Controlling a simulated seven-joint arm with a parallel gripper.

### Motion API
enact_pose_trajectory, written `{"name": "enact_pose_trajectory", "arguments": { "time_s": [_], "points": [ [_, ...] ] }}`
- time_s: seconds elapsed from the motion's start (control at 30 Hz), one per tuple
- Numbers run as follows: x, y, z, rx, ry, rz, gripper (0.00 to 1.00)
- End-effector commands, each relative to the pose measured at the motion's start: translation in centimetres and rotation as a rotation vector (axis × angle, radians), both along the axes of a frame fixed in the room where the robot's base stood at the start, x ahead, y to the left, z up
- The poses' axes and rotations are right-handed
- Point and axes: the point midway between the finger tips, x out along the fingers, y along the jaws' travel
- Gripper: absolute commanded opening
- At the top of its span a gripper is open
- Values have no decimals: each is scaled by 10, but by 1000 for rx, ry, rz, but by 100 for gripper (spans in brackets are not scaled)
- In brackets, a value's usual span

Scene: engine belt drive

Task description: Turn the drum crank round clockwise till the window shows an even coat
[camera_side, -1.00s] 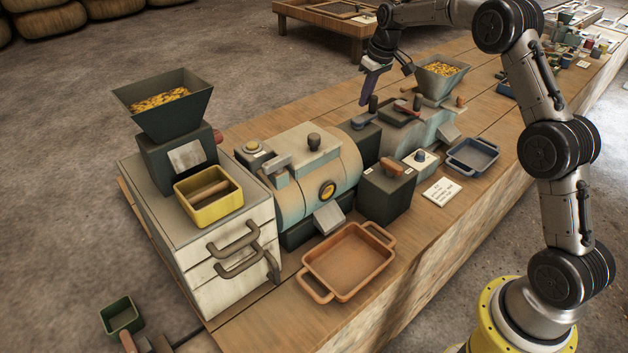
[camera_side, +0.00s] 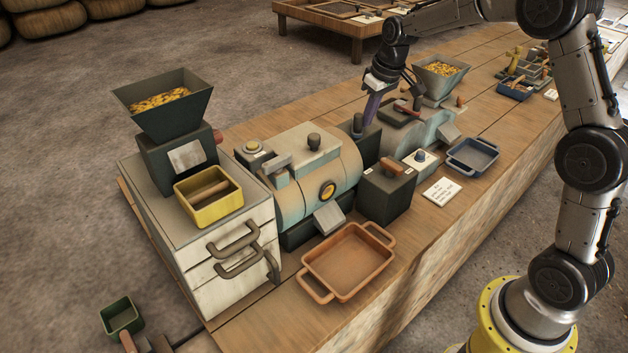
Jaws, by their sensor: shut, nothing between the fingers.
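The pale blue and cream drum (camera_side: 318,170) lies on the bench in mid-picture. Its small round window (camera_side: 328,190) shows yellow inside; how even the coat is cannot be told at this size. A dark block (camera_side: 367,146) stands at the drum's right end. A dark upright knob (camera_side: 357,124), seemingly the crank's handle, shows above this block. My gripper (camera_side: 370,122) reaches down from above, its purple fingers shut and empty. The fingertips are close to the right of the knob; whether they touch it is unclear. The fingers hide part of the crank.
A second blue drum machine with a hopper (camera_side: 440,75) stands close behind to the right. A dark box with a brown-handled lever (camera_side: 388,190) is in front. An orange tray (camera_side: 347,262) and a blue tray (camera_side: 472,155) lie near the front edge.

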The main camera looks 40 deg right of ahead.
Motion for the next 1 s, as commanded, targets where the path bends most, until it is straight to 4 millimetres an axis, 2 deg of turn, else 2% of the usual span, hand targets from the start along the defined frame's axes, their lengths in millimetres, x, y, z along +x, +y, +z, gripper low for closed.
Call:
{"name": "enact_pose_trajectory", "arguments": {
  "time_s": [0.03,0.2,0.43,0.63,0.8,1.0],
  "points": [
    [1,10,-2,4,12,7,0],
    [16,28,-2,9,15,8,0],
    [46,38,-3,11,15,7,0],
    [73,32,-4,9,12,5,0],
    [91,14,-2,7,9,1,0],
    [102,-11,-2,5,9,0,0]
  ]
}}
